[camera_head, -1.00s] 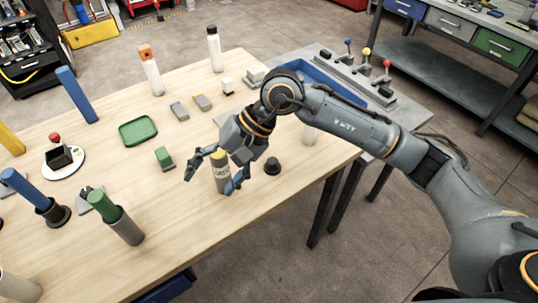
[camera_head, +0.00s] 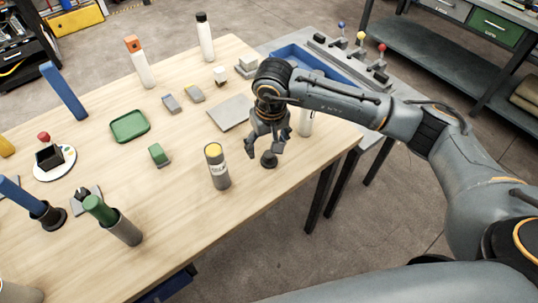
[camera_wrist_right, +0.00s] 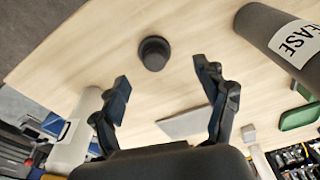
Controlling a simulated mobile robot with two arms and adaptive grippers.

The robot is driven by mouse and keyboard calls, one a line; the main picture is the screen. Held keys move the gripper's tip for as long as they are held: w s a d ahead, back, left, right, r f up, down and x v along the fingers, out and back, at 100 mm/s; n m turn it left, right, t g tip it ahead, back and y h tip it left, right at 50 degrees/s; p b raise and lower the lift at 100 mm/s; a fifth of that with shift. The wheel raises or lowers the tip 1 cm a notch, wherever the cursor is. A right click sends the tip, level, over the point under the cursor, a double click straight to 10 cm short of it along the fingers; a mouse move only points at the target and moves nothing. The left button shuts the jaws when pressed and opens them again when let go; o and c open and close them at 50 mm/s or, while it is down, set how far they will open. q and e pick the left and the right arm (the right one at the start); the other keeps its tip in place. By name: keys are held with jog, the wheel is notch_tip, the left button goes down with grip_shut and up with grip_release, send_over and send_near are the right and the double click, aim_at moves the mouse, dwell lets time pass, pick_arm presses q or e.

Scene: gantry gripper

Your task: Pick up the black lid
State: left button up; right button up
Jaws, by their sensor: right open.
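The black lid (camera_head: 269,160) is a small round cap lying on the wooden table near its front right edge. In the right wrist view the lid (camera_wrist_right: 154,53) shows beyond the fingertips, apart from them. My right gripper (camera_head: 264,150) is open and empty, its fingers pointing down close to the lid. In the right wrist view its two fingers (camera_wrist_right: 163,75) are spread apart with nothing between them. My left gripper is not in view.
A grey grease cylinder with a yellow top (camera_head: 216,168) stands left of the lid. A white bottle (camera_head: 306,122) stands just behind my right gripper. A green tray (camera_head: 129,126) and a green block (camera_head: 158,155) lie further left.

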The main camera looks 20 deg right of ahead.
aim_at(269, 154)
jog(key=f, duration=0.1)
jog(key=f+p, duration=0.1)
jog(key=f, duration=0.1)
jog(key=f+p, duration=0.1)
jog(key=shift+w+d+f, duration=0.15)
jog(key=shift+w+d, duration=0.05)
jog(key=shift+d, duration=0.15)
jog(key=shift+f, duration=0.4)
jog(key=shift+w, duration=0.1)
jog(key=shift+c, duration=0.4)
jog(key=c, duration=0.8)
